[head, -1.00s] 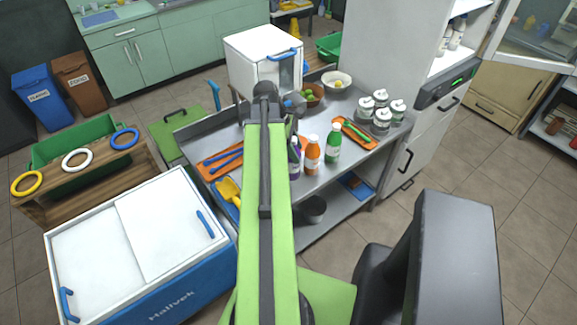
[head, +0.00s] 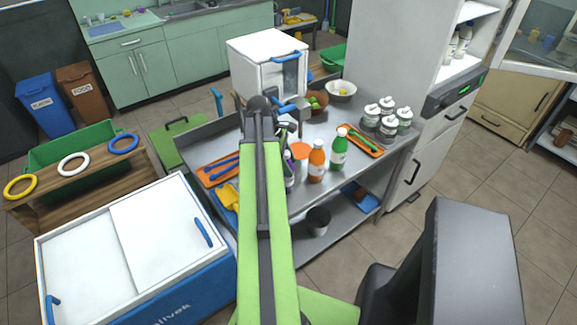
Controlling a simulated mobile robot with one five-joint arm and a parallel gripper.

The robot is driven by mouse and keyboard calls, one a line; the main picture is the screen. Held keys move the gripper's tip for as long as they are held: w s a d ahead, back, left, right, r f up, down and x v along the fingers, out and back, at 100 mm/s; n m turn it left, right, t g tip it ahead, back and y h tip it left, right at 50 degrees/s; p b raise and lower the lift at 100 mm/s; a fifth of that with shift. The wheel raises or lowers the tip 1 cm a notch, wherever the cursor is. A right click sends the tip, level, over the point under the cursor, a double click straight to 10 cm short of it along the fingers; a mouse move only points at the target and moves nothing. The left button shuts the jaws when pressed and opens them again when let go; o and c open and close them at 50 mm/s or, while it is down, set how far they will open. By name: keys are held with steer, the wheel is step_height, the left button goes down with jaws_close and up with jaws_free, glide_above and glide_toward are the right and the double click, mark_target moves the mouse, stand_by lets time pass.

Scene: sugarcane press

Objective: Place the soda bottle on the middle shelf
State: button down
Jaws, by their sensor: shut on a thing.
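A purple bottle (head: 290,172) is at the steel table, mostly behind my green arm. My gripper (head: 286,128) is partly hidden by the arm, just above this bottle, and appears shut on it. Whether the bottle's base touches the table is hidden. An orange bottle (head: 317,163) and a green bottle (head: 339,150) stand upright on the table to its right. A tall white cabinet (head: 395,50) stands at the right, with an open shelf (head: 459,70) holding white bottles. Which shelf is the middle one I cannot tell.
Several white jars (head: 387,128) and an orange tray (head: 361,143) are on the table's right. A bowl (head: 341,90) and a small white cabinet (head: 268,62) stand behind. A white-topped chest (head: 120,245) is at left.

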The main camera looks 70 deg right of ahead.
steer(key=c, duration=0.6)
jaws_free()
steer(key=shift+f, duration=0.1)
steer(key=shift+w+r+p, duration=0.1)
steer(key=shift+r+p, duration=0.35)
steer(key=shift+r, duration=0.05)
steer(key=p+v, duration=1)
steer(key=v, duration=0.1)
steer(key=shift+w+r, duration=0.1)
